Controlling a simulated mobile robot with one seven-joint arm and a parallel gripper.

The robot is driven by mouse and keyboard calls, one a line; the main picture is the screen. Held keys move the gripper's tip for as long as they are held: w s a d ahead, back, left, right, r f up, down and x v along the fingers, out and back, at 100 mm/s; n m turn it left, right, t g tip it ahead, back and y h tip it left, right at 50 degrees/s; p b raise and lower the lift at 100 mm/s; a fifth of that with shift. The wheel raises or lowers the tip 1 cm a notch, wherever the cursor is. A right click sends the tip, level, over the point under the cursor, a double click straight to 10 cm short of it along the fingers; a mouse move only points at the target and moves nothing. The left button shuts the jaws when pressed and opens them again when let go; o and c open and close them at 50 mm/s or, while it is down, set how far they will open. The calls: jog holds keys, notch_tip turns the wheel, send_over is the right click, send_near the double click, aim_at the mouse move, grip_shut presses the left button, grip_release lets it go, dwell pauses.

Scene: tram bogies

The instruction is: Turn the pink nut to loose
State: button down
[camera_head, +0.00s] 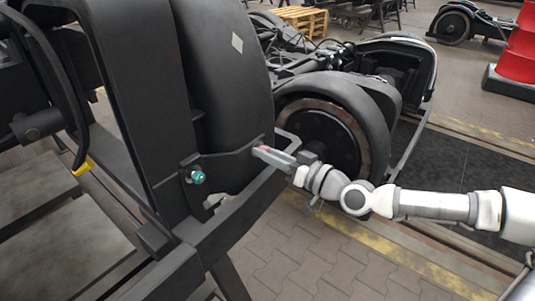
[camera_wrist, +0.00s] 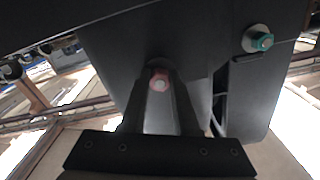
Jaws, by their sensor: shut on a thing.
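The pink nut (camera_wrist: 159,80) sits on a dark bracket of the bogie. In the wrist view it is between the tips of my gripper (camera_wrist: 160,92), which is shut on it. In the head view only a small reddish bit of the nut (camera_head: 263,148) shows at the end of my gripper (camera_head: 262,152). The gripper reaches in from the right, and its fingers hide most of the nut.
A teal nut (camera_head: 197,177) sits on the same frame, to the left in the head view; it also shows at upper right in the wrist view (camera_wrist: 262,41). The black bogie frame (camera_head: 205,228) surrounds the gripper closely. A wheel (camera_head: 318,138) stands behind.

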jog(key=shift+n, duration=0.5)
jog(key=c, duration=0.7)
grip_release()
jog(key=shift+o, duration=0.2)
jog(key=p+v, duration=0.1)
jog(key=v, duration=1.6)
jog(key=shift+s+d, duration=0.2)
